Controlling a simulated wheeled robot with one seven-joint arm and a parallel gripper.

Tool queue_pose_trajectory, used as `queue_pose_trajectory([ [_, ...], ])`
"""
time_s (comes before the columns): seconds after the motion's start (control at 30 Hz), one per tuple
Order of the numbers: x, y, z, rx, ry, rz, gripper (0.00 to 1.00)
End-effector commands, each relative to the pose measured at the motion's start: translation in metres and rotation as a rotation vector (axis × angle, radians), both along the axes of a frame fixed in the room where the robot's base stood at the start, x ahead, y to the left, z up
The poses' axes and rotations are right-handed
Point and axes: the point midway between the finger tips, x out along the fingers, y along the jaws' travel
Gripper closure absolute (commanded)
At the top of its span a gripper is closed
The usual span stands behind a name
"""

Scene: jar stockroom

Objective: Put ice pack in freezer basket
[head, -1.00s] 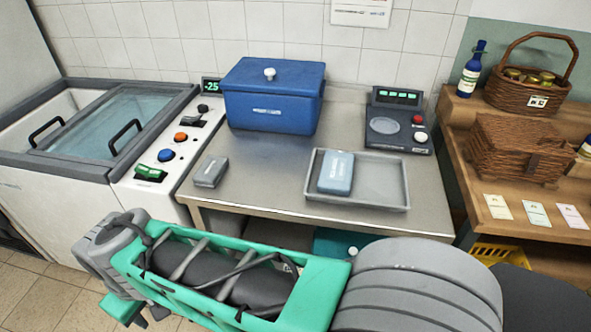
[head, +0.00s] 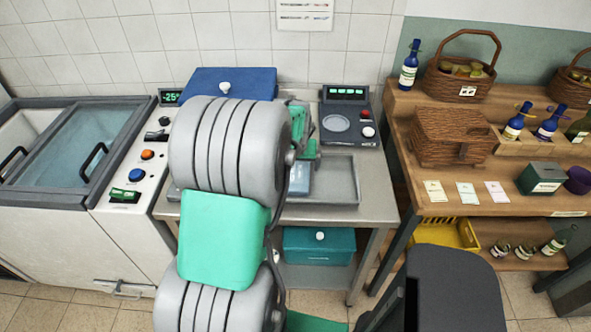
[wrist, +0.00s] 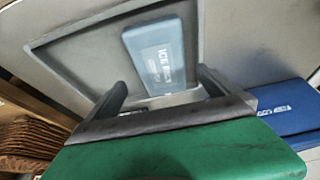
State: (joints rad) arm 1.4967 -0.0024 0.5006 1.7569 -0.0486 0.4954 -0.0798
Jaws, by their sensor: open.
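The pale blue ice pack (wrist: 158,50), with white lettering, lies in a shallow grey tray (wrist: 88,52) on the steel table. In the head view the ice pack (head: 299,180) is partly hidden by my arm, at the tray's left side. My gripper (wrist: 160,88) is open and empty, its two fingers pointing toward the tray with the pack's near end between them in the picture. Contact cannot be told. The chest freezer (head: 50,200) stands at the far left; its glass lid (head: 85,135) leaves a gap at the left. No basket shows inside it.
A blue lidded box (head: 235,82) stands at the table's back, partly behind my arm. A control device (head: 345,122) stands behind the tray. A freezer control panel (head: 140,165) lies left of the table. Wooden shelves (head: 480,202) with wicker baskets and bottles stand right.

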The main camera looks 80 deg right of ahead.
Motion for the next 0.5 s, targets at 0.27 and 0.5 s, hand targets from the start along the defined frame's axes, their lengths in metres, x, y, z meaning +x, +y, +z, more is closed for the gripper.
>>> queue_pose_trajectory([
  [0.27,0.006,-0.014,-0.043,0.004,0.0,0.001,0.0],
  [0.5,0.007,-0.019,-0.055,-0.001,0.001,0.002,0.0],
])
